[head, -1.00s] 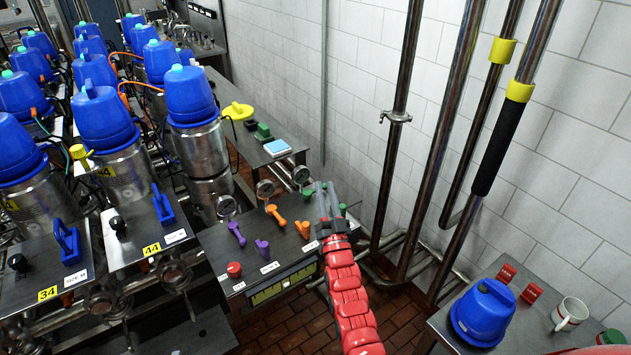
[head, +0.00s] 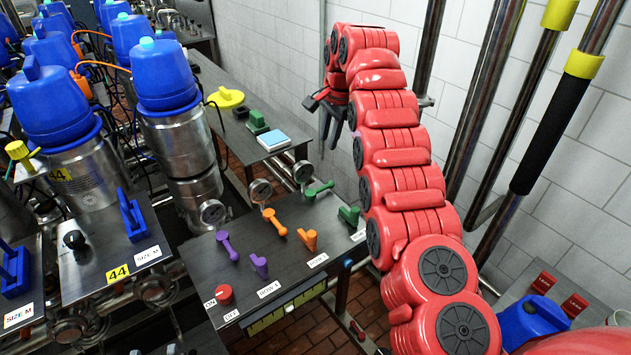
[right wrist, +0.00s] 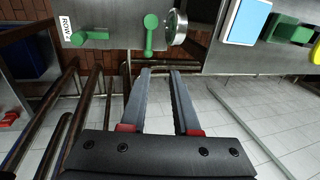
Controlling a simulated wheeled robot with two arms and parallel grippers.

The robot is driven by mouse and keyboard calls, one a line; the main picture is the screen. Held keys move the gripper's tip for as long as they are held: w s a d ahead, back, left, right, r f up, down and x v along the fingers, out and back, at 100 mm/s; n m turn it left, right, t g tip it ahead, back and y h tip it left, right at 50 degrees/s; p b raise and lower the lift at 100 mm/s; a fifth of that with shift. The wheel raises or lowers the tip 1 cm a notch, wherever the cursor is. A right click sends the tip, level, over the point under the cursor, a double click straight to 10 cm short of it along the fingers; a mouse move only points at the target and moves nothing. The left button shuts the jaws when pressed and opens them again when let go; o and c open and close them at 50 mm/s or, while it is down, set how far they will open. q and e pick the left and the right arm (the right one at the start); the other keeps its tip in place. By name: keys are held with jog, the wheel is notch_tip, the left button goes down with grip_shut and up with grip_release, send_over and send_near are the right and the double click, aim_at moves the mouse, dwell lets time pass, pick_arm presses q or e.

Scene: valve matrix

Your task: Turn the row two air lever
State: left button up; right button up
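Two orange levers, a rear one (head: 274,221) and a front one (head: 308,238), stand on the metal control panel (head: 205,262) behind a label (head: 317,261) that seems to read ROW 2. I cannot tell which is the air lever. Purple levers (head: 227,245) are left of them, green levers (head: 318,189) right. My right gripper (head: 330,143) is raised beyond the panel's far right side, apart from all levers. In the right wrist view its fingers (right wrist: 160,72) are parted and empty, pointing towards the panel edge with a green lever (right wrist: 151,35). My left gripper is not in view.
Pressure gauges (head: 260,190) stand behind the panel. A bench (head: 285,157) with a blue-and-white block lies beyond. Blue-capped steel valves (head: 165,75) crowd the left. Vertical pipes (head: 500,110) run by the tiled wall at right. A side table with a blue cap (head: 530,322) is at lower right.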

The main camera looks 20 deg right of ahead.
jog(key=s, duration=0.2)
jog(key=g+b, duration=0.1)
jog(key=b, duration=0.2)
send_near(321, 188)
jog(key=f+p, duration=0.1)
jog(key=f, duration=0.1)
jog(key=w+f+p, duration=0.1)
jog(key=f+p, duration=0.1)
jog(key=f, duration=0.1)
jog(key=f+p, duration=0.1)
jog(key=f, duration=0.1)
jog(key=shift+w+a+f+p, duration=0.15)
jog(key=shift+a+f+p, duration=0.05)
jog(key=shift+f+p, duration=0.2)
jog(key=shift+c, duration=0.3)
grip_shut()
dwell(0.7)
